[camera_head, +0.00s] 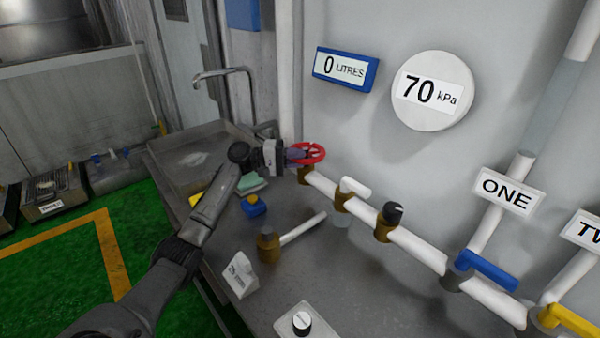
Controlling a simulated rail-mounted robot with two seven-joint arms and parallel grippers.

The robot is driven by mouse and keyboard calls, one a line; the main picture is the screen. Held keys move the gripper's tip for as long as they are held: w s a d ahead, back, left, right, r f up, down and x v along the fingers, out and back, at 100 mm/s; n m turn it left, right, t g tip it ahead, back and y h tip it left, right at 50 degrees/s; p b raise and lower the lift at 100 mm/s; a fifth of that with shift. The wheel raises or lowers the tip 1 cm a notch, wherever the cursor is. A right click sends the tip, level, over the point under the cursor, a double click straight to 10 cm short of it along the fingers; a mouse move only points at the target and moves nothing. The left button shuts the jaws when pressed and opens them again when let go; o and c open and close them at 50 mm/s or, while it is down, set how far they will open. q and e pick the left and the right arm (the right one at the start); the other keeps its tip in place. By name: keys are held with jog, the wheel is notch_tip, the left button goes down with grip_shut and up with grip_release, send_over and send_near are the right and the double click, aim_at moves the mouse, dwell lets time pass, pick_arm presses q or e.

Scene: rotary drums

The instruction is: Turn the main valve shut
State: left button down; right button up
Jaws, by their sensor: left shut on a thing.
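The main valve appears as a red handwheel (316,151) on a brass body (305,175) at the far left end of the white pipe. My left gripper (298,154) reaches in from the left and is shut on the wheel's left side. The fingertips are small and partly merge with the rim in the picture. How far the wheel is turned cannot be told. My right gripper is not in view.
Along the pipe (418,247) sit a white-handled valve (355,187), a black knob (393,212), a blue lever (487,271) and a yellow lever (570,321). Wall displays read 0 litres (345,69) and 70 kPa (433,92). A sink (190,160) is behind my arm.

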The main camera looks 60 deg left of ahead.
pick_arm(q)
jog(key=shift+a+m+g+h+b, duration=0.35)
jog(key=shift+m+g+h, duration=0.45)
jog(key=shift+h, duration=0.15)
jog(key=shift+a+m+g+h+b, duration=0.2)
jog(key=shift+m+g+h+b, duration=0.1)
jog(key=shift+m+g+h, duration=0.6)
jog(key=shift+s+h, duration=0.1)
jog(key=shift+h, duration=0.25)
jog(key=c, duration=1)
grip_release()
jog(key=shift+c, duration=0.2)
jog(key=shift+a, duration=0.1)
